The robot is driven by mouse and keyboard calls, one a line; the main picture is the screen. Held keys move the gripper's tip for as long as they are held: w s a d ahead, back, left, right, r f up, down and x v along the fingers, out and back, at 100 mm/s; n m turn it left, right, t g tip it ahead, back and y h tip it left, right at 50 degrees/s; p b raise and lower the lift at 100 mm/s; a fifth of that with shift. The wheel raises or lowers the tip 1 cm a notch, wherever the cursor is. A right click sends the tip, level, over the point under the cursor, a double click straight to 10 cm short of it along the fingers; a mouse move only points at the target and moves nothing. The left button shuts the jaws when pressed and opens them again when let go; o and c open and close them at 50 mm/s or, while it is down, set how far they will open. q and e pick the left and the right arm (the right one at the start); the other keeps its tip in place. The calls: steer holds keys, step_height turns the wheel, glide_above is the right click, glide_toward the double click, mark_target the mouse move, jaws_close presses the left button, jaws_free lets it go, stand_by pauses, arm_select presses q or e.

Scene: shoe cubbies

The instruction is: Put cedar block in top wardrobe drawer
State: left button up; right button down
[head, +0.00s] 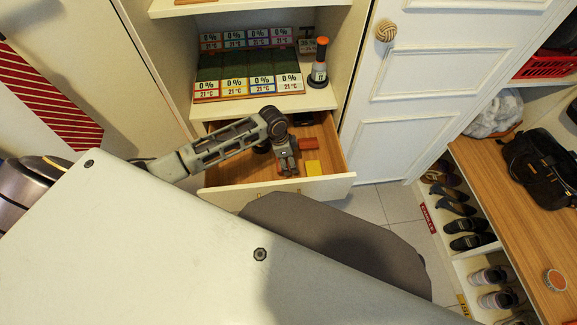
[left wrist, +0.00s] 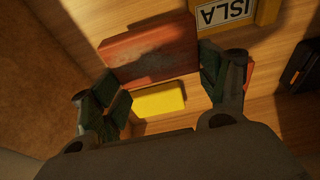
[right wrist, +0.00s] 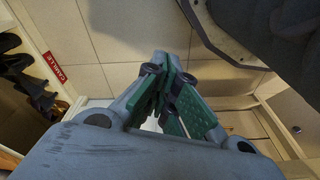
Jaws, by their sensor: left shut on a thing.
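The open wooden drawer (head: 240,197) sticks out under the shelves of the wardrobe. My left gripper (head: 288,170) is over the inside of the drawer. In the left wrist view my left gripper (left wrist: 165,80) is shut on a reddish-brown block, the cedar block (left wrist: 150,50), with a finger at each end. The gripper mostly hides this block in the head view. My right gripper (right wrist: 165,85) shows only in the right wrist view, fingers together with nothing between them, above the tiled floor.
A yellow block (head: 313,167) and a red block (head: 308,143) lie in the drawer to the right of my left gripper. An ISLA plate (left wrist: 225,14) and a dark object (left wrist: 300,68) also lie there. A white door (head: 390,110) stands right of the drawer.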

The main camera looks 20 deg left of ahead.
mark_target(287, 161)
arm_select(q)
steer(key=shift+f, duration=0.25)
arm_select(e)
steer(key=shift+r, duration=0.1)
arm_select(q)
steer(key=shift+f, duration=0.6)
steer(key=shift+b+x, duration=0.5)
steer(key=shift+x, duration=0.45)
steer(key=shift+s+a+f, duration=0.1)
steer(key=shift+a+f, duration=0.05)
steer(key=shift+f, duration=0.15)
arm_select(e)
steer(key=shift+w+a+r, duration=0.15)
steer(key=shift+r, duration=0.35)
steer(key=shift+w+a+r, duration=0.1)
steer(key=shift+w+r, duration=0.05)
steer(key=shift+r, duration=0.3)
arm_select(q)
steer(key=shift+f, duration=0.15)
arm_select(e)
steer(key=shift+s+f, duration=0.1)
steer(key=shift+f, duration=0.05)
arm_select(q)
steer(key=o, duration=1)
